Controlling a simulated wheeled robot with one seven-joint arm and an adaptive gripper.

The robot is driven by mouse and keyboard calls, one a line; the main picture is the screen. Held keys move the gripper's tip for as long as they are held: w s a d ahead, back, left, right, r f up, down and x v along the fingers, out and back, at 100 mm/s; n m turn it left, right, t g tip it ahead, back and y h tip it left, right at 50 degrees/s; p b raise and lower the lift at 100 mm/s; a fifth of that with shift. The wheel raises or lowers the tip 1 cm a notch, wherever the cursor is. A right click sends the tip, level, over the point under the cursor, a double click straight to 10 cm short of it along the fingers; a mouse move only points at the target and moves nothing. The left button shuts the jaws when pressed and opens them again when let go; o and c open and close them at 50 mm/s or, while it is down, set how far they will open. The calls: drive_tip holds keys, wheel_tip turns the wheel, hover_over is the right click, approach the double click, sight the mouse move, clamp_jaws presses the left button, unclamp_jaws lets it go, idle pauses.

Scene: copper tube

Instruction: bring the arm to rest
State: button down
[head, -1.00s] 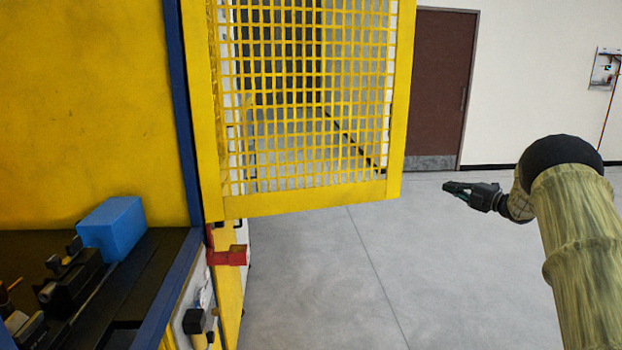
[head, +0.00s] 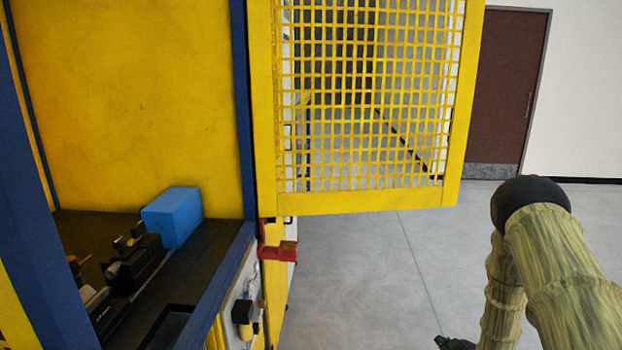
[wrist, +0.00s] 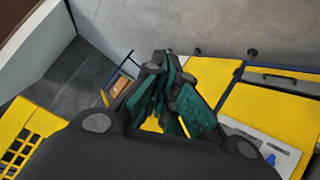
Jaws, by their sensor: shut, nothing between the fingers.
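My gripper (wrist: 163,100) fills the middle of the wrist view, its dark fingers with green pads closed together and nothing held between them. In the head view only a small dark green part of my gripper (head: 455,343) shows at the bottom edge, beside my bent arm at the right. The gripper hangs low over open floor, to the right of the yellow machine and apart from it.
The yellow mesh door (head: 450,195) stands open right of the machine. A red bracket (head: 283,252) sticks out below it. Inside the machine, a blue block (head: 172,216) sits near black fixtures (head: 133,265). Grey floor (head: 370,270) is clear between machine and arm. A brown door (head: 508,90) is behind.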

drive_tip(key=s+a+f+m+g, duration=0.2)
drive_tip(key=s+a+f, duration=0.2)
drive_tip(key=s, duration=0.4)
drive_tip(key=s+a+f+m+g, duration=0.1)
drive_tip(key=s+a+f+g, duration=0.2)
drive_tip(key=s, duration=0.6)
drive_tip(key=s+a+f+m+g, duration=0.1)
drive_tip(key=s+a+f+m, duration=0.1)
drive_tip(key=s+a+f, duration=0.45)
drive_tip(key=s+a+r+m+g, duration=0.1)
drive_tip(key=s+a+r+g, duration=0.1)
drive_tip(key=s, duration=1.1)
drive_tip(key=s+a+r+m+g+h, duration=0.1)
drive_tip(key=s+a+r+g, duration=0.1)
drive_tip(key=s, duration=1.1)
drive_tip(key=shift+a+m+g, duration=0.3)
drive_tip(key=shift+a+g, duration=0.15)
drive_tip(key=shift+g, duration=0.35)
